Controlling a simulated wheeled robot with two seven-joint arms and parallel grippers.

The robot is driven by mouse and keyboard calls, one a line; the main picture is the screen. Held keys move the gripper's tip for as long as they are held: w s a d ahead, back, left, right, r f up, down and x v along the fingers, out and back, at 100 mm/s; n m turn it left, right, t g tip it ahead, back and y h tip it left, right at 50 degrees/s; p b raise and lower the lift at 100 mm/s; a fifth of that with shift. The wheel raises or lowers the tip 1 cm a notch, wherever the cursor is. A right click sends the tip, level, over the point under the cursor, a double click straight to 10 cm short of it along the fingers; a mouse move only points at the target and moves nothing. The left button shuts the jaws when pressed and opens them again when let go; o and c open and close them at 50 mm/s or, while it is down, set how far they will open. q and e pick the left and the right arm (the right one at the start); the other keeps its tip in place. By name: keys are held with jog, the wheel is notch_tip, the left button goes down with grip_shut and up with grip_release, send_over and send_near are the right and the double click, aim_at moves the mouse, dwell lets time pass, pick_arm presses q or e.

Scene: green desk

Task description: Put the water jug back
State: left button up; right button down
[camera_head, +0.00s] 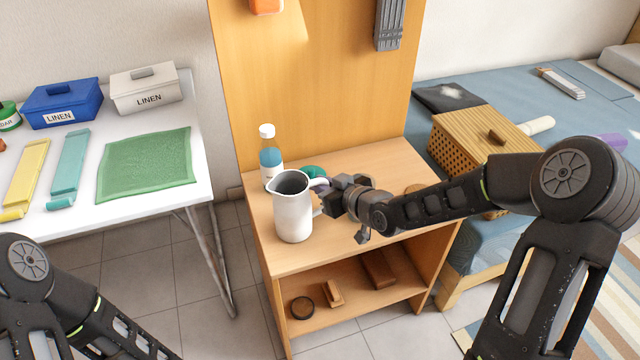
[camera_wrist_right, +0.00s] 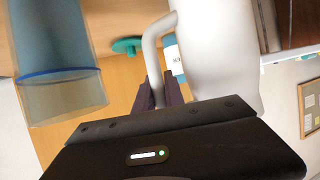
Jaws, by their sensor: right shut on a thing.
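The white water jug (camera_head: 293,215) is upright over the front left part of the wooden shelf unit's top (camera_head: 375,165). I cannot tell whether its base touches the wood. My right gripper (camera_head: 332,197) is at the jug's right side and shut on its handle. In the right wrist view the jug (camera_wrist_right: 218,45) fills the upper middle, and the gripper's fingers (camera_wrist_right: 162,95) close around the handle (camera_wrist_right: 152,62). Of my left arm, only links show at the lower left; its gripper is out of view.
A bottle with a blue band (camera_head: 270,158) stands just behind the jug, with a green object (camera_head: 313,173) beside it. The lower shelf (camera_head: 350,285) holds small brown items. A white table (camera_head: 205,180) is left; a bed with a wicker basket (camera_head: 460,140) is right.

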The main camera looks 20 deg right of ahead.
jog(key=shift+f, duration=0.1)
jog(key=c, duration=1.4)
grip_release()
jog(key=shift+r, duration=0.25)
jog(key=p+v, duration=0.3)
jog(key=v, duration=0.9)
jog(key=shift+f, duration=0.1)
